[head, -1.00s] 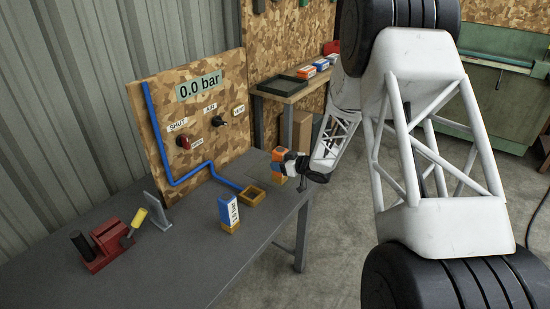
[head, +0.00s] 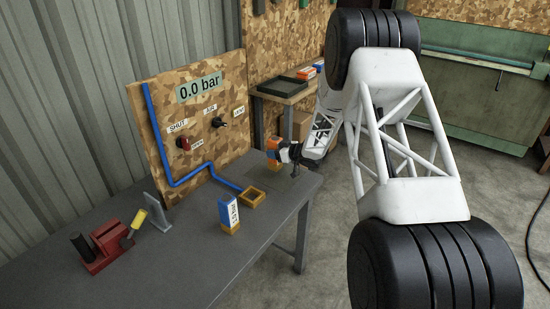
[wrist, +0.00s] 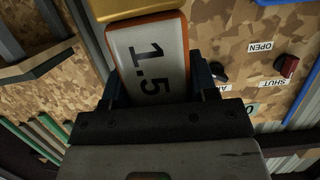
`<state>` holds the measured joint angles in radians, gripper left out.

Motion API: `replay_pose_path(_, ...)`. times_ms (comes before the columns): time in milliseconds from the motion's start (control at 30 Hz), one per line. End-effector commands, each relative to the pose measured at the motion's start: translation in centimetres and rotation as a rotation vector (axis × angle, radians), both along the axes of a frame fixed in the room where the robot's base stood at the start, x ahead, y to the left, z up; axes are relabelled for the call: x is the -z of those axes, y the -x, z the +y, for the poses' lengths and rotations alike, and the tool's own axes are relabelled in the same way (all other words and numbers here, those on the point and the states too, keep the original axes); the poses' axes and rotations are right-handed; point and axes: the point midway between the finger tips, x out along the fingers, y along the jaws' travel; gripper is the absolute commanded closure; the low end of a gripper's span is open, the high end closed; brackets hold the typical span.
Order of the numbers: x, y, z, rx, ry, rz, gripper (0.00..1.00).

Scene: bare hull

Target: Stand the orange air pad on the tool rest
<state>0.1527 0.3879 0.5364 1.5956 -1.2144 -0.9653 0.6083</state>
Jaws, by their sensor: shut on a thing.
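My gripper (head: 286,153) is shut on the orange air pad (head: 272,145), over the far right part of the grey bench. In the wrist view, the orange-edged pad (wrist: 150,48) has a white face marked 1.5 and sits between the fingers of my gripper (wrist: 157,80). Its ochre end (wrist: 125,8) is cut off at the top edge. The pad looks upright in the head view; I cannot tell whether its lower end touches the bench. I cannot tell for sure which thing is the tool rest; an upright grey plate (head: 155,211) stands at the left of the bench.
A blue and white pad (head: 229,213) with an ochre base stands on the bench (head: 190,265). An ochre square frame (head: 253,197) lies at the blue pipe's end. A red vise (head: 107,248) is at left. A gauge board (head: 195,130) reads 0.0 bar. A side table (head: 285,87) stands behind.

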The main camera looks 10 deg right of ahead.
Motion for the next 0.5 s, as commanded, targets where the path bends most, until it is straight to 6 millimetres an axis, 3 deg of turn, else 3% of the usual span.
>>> replay_pose_path(367,0.1,-1.0,0.0,0.0,0.0,-0.001,0.8)
replay_pose_path(500,1.9,-0.9,0.0,0.0,-0.001,0.001,0.8)
